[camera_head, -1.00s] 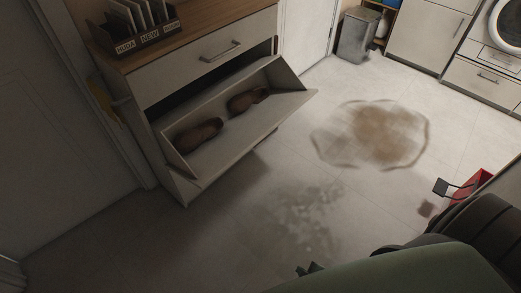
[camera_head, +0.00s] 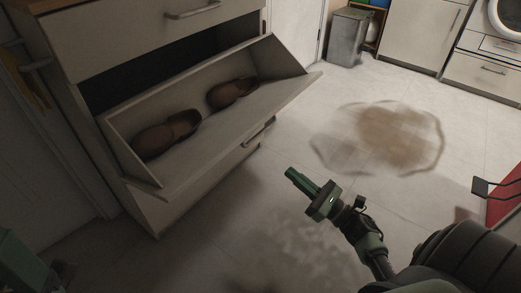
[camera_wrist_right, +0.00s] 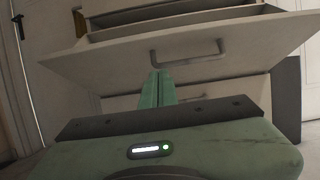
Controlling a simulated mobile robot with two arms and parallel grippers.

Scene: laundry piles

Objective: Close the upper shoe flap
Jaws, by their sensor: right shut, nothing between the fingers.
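The upper shoe flap (camera_head: 222,130) of the white cabinet is tilted open in the head view, with a pair of brown shoes (camera_head: 168,134) lying inside it. My right gripper (camera_head: 292,174) is shut and empty. It is in front of the flap, lower right of its edge in the picture, apart from it. In the right wrist view the shut fingers (camera_wrist_right: 157,76) point toward the flap's outer face (camera_wrist_right: 240,48), and its bar handle (camera_wrist_right: 188,58) shows just above the tips. A green part of my left arm shows at the lower left; its fingers are not clear.
A drawer front (camera_head: 150,30) sits above the flap. The floor (camera_head: 250,205) in front is clear, with a brown stain (camera_head: 395,135). A grey bin (camera_head: 348,36) stands at the back, and a red object (camera_head: 505,200) at the right edge.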

